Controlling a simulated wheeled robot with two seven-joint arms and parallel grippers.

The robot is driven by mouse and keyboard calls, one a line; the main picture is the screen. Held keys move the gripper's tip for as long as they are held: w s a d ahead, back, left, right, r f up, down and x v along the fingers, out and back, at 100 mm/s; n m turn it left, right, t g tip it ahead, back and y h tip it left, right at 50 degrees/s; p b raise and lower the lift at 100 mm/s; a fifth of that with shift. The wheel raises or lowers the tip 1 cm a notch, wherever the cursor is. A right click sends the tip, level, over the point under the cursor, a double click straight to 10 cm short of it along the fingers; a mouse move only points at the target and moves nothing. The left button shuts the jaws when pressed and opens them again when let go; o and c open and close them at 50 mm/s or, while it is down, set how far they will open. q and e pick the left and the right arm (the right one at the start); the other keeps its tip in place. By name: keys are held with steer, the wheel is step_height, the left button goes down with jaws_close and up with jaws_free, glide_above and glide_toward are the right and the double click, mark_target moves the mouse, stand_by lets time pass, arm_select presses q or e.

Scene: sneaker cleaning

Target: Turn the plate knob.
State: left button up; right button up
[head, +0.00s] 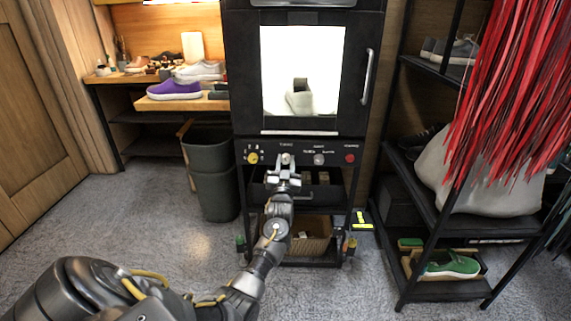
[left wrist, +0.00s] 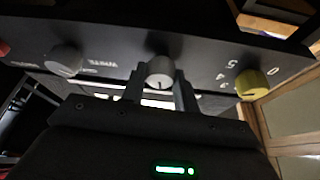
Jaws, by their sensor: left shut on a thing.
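The plate knob (left wrist: 160,72) is a small light grey round knob with a dark pointer line, on the black control panel of the cabinet. Its label is too small to read. My left gripper (left wrist: 160,88) is shut on it, one finger on each side. In the head view, my left gripper (head: 284,173) reaches forward to the panel at the same knob (head: 286,158), partly covering it. My right gripper is not in view.
On the panel (head: 300,147), a yellow numbered knob (head: 252,158) is to the left; another grey knob (head: 319,159) and a red one (head: 350,158) are to the right. A lit window (head: 302,60) above shows a light shoe. A dark bin (head: 212,175) stands left, a shoe rack (head: 440,205) right.

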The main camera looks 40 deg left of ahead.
arm_select(q)
steer(key=n+g+y, duration=0.1)
steer(key=n, duration=0.1)
steer(key=shift+n, duration=0.3)
steer(key=n+g+y, duration=0.1)
steer(key=n+y, duration=0.1)
steer(key=n, duration=0.2)
steer(key=shift+d+b, duration=0.1)
steer(key=shift+b, duration=0.25)
steer(key=n+g, duration=0.1)
steer(key=n, duration=0.1)
steer(key=n+g+y, duration=0.1)
steer(key=n, duration=0.2)
steer(key=shift+w+g, duration=0.1)
steer(key=shift+g, duration=0.3)
steer(key=n+g, duration=0.2)
steer(key=n, duration=0.3)
steer(key=shift+n, duration=0.4)
steer(key=n+g, duration=0.1)
steer(key=n, duration=0.2)
steer(key=shift+r+g, duration=0.1)
steer(key=shift+g, duration=0.3)
steer(key=shift+n, duration=0.3)
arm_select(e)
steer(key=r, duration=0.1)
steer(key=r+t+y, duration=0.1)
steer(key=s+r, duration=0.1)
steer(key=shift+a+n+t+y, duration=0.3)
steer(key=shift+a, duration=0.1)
